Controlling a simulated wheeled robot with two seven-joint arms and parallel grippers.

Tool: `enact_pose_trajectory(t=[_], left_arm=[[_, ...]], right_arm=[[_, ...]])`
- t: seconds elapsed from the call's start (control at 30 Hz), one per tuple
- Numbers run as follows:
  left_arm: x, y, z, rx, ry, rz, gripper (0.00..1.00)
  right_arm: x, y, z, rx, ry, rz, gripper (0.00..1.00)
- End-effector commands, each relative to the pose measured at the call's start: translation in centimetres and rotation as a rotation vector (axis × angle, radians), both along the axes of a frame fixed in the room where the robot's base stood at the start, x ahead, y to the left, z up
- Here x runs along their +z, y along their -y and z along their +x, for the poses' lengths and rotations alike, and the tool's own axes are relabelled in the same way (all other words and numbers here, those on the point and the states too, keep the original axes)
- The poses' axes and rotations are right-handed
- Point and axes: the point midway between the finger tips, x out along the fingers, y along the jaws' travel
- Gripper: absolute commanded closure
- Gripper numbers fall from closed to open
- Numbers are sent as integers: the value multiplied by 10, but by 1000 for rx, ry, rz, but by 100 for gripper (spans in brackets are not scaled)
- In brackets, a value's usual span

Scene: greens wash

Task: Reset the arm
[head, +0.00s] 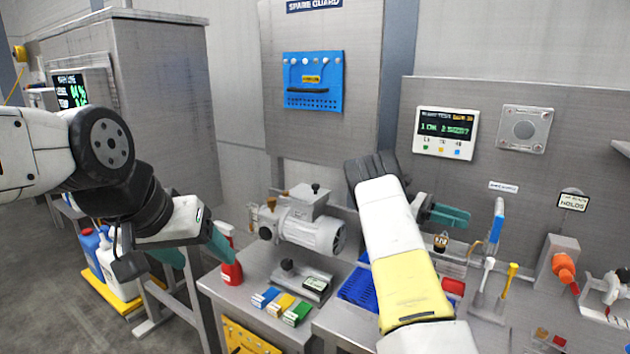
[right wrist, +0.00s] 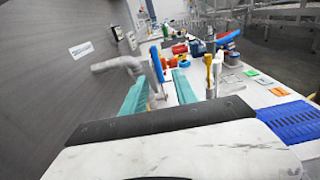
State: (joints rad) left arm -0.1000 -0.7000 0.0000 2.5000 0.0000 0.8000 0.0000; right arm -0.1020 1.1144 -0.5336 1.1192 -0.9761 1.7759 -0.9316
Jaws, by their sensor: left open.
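My left gripper (head: 196,252) hangs at the left in the head view, beside the left end of the bench. Its teal fingers are apart with nothing between them. My right gripper (head: 462,216) is partly hidden behind my right forearm in the head view, in front of the grey back panel and above the bench. In the right wrist view its teal fingers (right wrist: 160,88) stand apart. A grey bent pipe (right wrist: 118,64) shows by the gap between them; I cannot tell its distance. No grip on it is visible.
A pump motor (head: 308,230), a red bottle (head: 231,262), coloured boxes (head: 281,305) and a blue tray (head: 358,290) are on the bench. Upright brushes (head: 508,285) and an orange nozzle (head: 563,267) stand at right. The grey panel (right wrist: 65,95) is close beside my right gripper.

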Motion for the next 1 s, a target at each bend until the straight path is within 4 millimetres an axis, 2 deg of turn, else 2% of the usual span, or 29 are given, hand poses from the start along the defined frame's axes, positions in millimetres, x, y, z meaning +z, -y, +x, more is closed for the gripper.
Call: enact_pose_trajectory(t=[0.17,0.37,0.57,0.87,1.0], left_arm=[[0,0,0,0,0,0,32],[0,0,0,0,0,0,32],[0,0,0,0,0,0,32],[0,0,0,0,0,0,32],[0,0,0,0,0,0,32]], right_arm=[[18,-1,-27,-33,201,147,65],[32,-29,-64,-88,514,360,65],[51,-81,-98,-161,828,557,65],[86,-179,-156,-309,1265,822,65],[102,-224,-190,-396,1448,932,65]])
